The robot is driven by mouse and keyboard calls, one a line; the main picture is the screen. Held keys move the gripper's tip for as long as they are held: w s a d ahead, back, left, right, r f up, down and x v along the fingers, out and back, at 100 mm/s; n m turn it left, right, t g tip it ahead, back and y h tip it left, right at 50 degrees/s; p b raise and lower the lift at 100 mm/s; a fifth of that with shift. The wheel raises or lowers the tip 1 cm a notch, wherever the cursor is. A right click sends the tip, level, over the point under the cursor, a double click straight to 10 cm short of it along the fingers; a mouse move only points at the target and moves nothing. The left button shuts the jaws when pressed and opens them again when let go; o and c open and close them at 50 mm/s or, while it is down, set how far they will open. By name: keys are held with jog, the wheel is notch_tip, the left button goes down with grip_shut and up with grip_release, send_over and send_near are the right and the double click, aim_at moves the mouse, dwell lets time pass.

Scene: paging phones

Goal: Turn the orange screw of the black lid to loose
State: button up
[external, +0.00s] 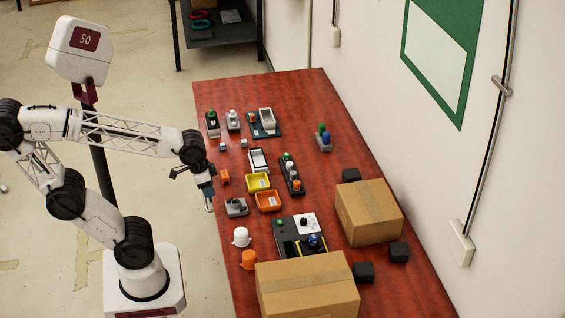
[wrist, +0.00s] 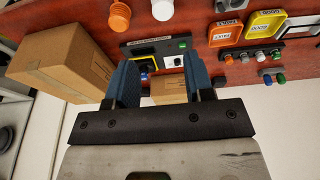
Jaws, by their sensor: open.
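My gripper (external: 209,196) is over the table's left edge in the external view, apart from the objects. In the wrist view its two blue fingers (wrist: 160,82) are spread with nothing held between them. A long black strip (external: 291,175) carries several knobs, with an orange one (external: 296,187) at its near end. A black base (external: 264,130) at the back also bears a small orange part (external: 252,117). I cannot tell for sure which is the black lid with the orange screw, or how the screw is turned.
A black panel (external: 283,229) with dials, orange (external: 268,201) and yellow trays (external: 258,181), and white (external: 241,237) and orange (external: 249,260) rounded pieces crowd the red table (external: 215,89). Cardboard boxes (external: 305,284) (external: 368,211) stand at the near end. The far right table is clearer.

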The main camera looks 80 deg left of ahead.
jog(key=w+a+r+n+g, duration=0.1)
jog(key=w+a+r+n, duration=0.15)
jog(key=w+a, duration=0.85)
jog(key=w+a+r+n, duration=0.1)
jog(key=w+a+n, duration=0.3)
jog(key=w+a, duration=0.7)
jog(key=a+f+n, duration=0.2)
jog(key=a, duration=1.3)
jog(key=s+a+f+n, duration=0.2)
jog(key=s+a+f, duration=0.2)
jog(key=a, duration=1)
jog(key=s+a+f+n+g, duration=0.1)
jog(key=s+a+f, duration=0.3)
jog(key=a, duration=1.1)
jog(key=s+a+f+n, duration=0.3)
jog(key=s+a+f, duration=0.2)
jog(key=a, duration=1)
jog(key=shift+s+a+f+n+g, duration=0.1)
jog(key=shift+a+f+n+g, duration=0.1)
jog(key=shift+f, duration=0.3)
jog(key=shift+a+f+n+g, duration=0.1)
jog(key=shift+f+n, duration=0.05)
jog(key=shift+f, duration=0.3)
jog(key=shift+s, duration=0.1)
jog(key=shift+f, duration=0.2)
